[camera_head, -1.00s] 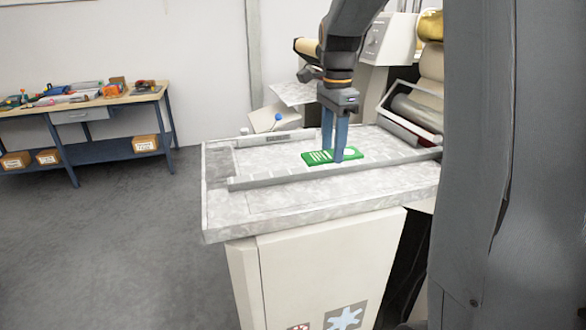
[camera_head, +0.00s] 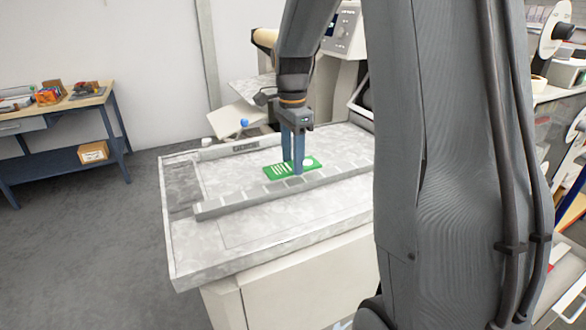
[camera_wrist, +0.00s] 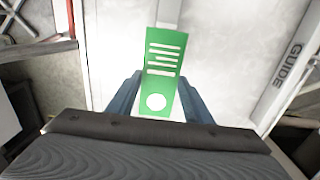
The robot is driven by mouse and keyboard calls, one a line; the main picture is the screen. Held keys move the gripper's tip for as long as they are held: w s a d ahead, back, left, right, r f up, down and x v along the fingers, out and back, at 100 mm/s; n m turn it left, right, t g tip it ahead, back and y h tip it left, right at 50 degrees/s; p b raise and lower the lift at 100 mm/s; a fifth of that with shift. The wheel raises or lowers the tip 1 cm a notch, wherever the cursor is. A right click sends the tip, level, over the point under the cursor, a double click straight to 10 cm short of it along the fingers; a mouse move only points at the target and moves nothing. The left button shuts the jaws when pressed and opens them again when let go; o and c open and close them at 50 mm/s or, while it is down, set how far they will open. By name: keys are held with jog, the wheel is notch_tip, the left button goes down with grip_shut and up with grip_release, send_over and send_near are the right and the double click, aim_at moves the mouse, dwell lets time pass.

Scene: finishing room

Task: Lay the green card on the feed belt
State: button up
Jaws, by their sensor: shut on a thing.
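The green card (camera_head: 280,168), with white lines and a white round spot, is at the feed belt (camera_head: 235,178), inside the raised front rail. My gripper (camera_head: 298,172) points down, shut on the card near its round-spot end. In the wrist view the card (camera_wrist: 163,65) lies between the two blue fingers (camera_wrist: 160,100), its lined end pointing away from me. The card looks flat and at or just above the belt; I cannot tell whether it touches. The belt surface also shows pale in the wrist view (camera_wrist: 115,50).
A long grey rail (camera_head: 240,200) runs along the belt's front. A guide strip marked GUIDE (camera_wrist: 290,68) lies at the right in the wrist view. The machine's control panel (camera_head: 345,30) stands behind. A workbench (camera_head: 60,108) with tools is at the left, with clear floor between.

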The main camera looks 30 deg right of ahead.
aim_at(292, 166)
jog(key=shift+f+p, duration=0.55)
jog(key=shift+f, duration=1.4)
jog(key=shift+f, duration=0.1)
jog(key=o, duration=1)
notch_tip(292, 166, up, 12)
jog(key=b, duration=0.3)
